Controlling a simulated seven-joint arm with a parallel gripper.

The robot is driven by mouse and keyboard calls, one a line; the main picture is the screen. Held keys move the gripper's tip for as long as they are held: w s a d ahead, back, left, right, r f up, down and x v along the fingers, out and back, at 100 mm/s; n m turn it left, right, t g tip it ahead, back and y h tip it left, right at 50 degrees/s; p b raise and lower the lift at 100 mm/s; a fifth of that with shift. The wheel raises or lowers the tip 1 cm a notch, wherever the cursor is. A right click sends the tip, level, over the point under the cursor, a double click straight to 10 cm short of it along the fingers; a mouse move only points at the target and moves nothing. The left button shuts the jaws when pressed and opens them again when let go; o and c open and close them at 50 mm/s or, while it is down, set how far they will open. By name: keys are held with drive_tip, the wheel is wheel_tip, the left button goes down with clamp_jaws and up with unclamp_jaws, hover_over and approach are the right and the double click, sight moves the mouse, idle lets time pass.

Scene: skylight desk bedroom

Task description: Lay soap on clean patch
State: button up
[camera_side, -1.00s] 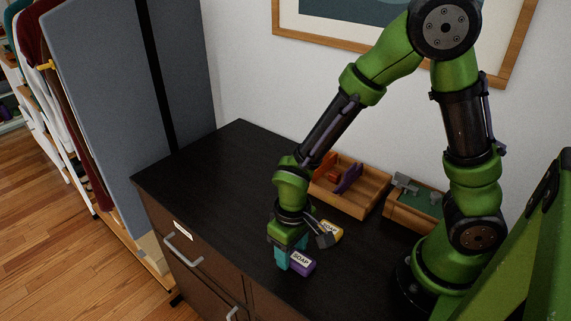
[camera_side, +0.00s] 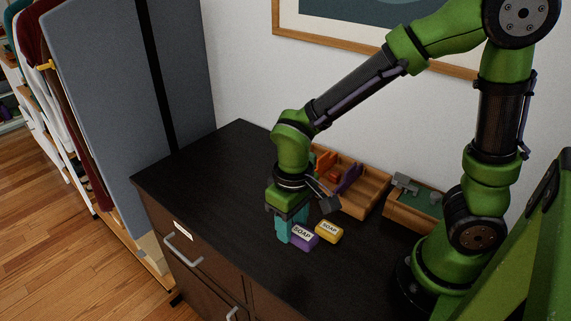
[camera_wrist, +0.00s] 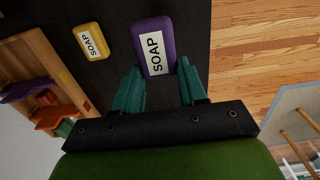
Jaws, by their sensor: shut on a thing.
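A purple bar of soap (camera_side: 304,237) with a white SOAP label is held by my gripper (camera_side: 289,236), above the dark dresser top. In the wrist view the purple soap (camera_wrist: 153,46) sits between the teal fingertips of my gripper (camera_wrist: 158,72), with much of it sticking out past them. A yellow bar of soap (camera_side: 329,232) with a white label lies on the dresser top just right of the purple one. The yellow soap also shows at the upper left of the wrist view (camera_wrist: 90,41). I cannot make out a distinct clean patch.
A wooden tray (camera_side: 372,196) with orange and purple items stands at the back of the dresser top (camera_side: 225,165). A smaller wooden box (camera_side: 405,216) with a green inside and grey pieces is right of it. The left of the top is clear.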

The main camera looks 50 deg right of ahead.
drive_tip(key=shift+m, duration=0.4)
drive_tip(key=s+d+f, duration=0.1)
drive_tip(key=d, duration=0.1)
drive_tip(key=s+d, duration=0.1)
drive_tip(key=d, duration=0.2)
drive_tip(key=d+f, duration=0.1)
drive_tip(key=d, duration=0.1)
drive_tip(key=shift+s+d+f, duration=0.3)
drive_tip(key=shift+s+f, duration=0.05)
drive_tip(key=shift+s, duration=0.05)
drive_tip(key=shift+w+f+n, duration=0.2)
drive_tip(key=shift+f+n, duration=0.05)
drive_tip(key=shift+n, duration=0.05)
hover_over(262, 219)
drive_tip(key=shift+s+d+f, duration=0.1)
drive_tip(key=shift+s+f, duration=0.3)
drive_tip(key=shift+f, duration=0.3)
drive_tip(key=shift+w+f, duration=0.2)
drive_tip(key=shift+f, duration=0.7)
drive_tip(key=shift+w+f, duration=0.15)
drive_tip(key=shift+f, duration=0.75)
drive_tip(key=o, duration=1.1)
drive_tip(key=shift+f, duration=0.15)
drive_tip(key=shift+c, duration=0.2)
